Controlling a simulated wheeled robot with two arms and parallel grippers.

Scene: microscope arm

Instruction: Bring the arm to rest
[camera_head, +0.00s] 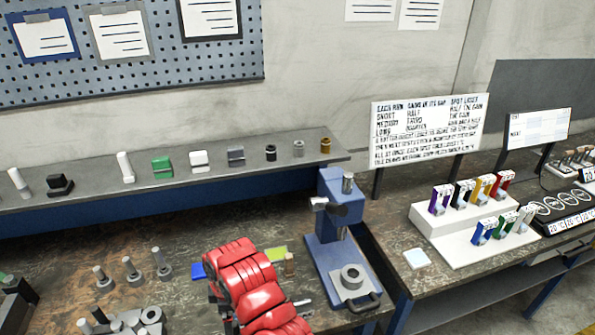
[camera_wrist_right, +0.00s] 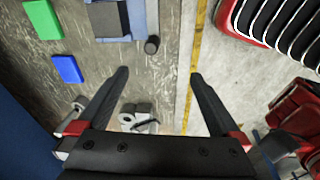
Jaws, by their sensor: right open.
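I cannot tell which part is the arm to be rested. My right gripper (camera_wrist_right: 160,75) is open in the right wrist view, its two dark fingers wide apart with nothing between them. A small grey part with a hole (camera_wrist_right: 127,119) shows below, between the fingers. In the head view a red arm of mine hides part of the bench. My left gripper is not in view.
A blue block (camera_wrist_right: 68,68) and a green block (camera_wrist_right: 43,18) lie left of the fingers. Grey cylinders and pegs (camera_head: 131,268) stand on the bench at left. A shelf (camera_head: 80,212) holds small parts behind. The right bench holds a white stepped rack (camera_head: 455,228).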

